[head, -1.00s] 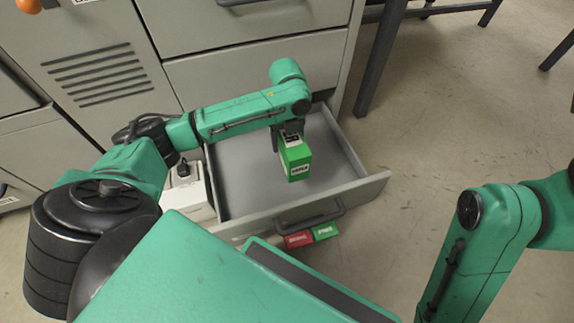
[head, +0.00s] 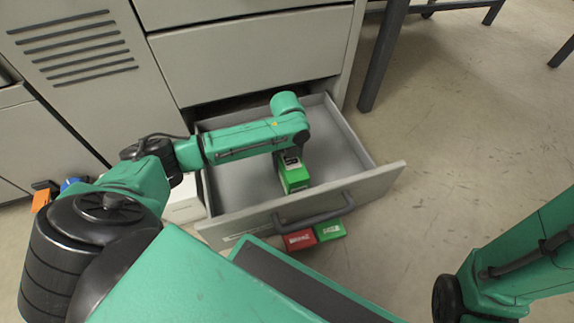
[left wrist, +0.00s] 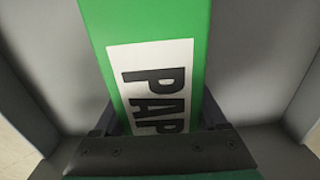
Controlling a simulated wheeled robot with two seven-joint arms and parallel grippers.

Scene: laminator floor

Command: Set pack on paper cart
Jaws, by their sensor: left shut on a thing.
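A green pack (head: 296,181) with a white label is in or just above the open drawer. In the left wrist view the pack (left wrist: 200,25) fills the middle, and its label shows the letters "PAP". My left gripper (head: 289,157) is shut on the pack from above; its fingers are largely hidden in the head view. I cannot tell whether the pack touches the drawer floor. My right arm shows at the lower right, but its gripper is out of view. I make out no paper cart.
The open grey drawer (head: 236,178) is otherwise empty where visible. A red box (head: 299,240) and a green box (head: 330,230) lie on the floor by its front. A white box (head: 184,208) stands left of it. Floor to the right is clear around a dark table leg (head: 380,60).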

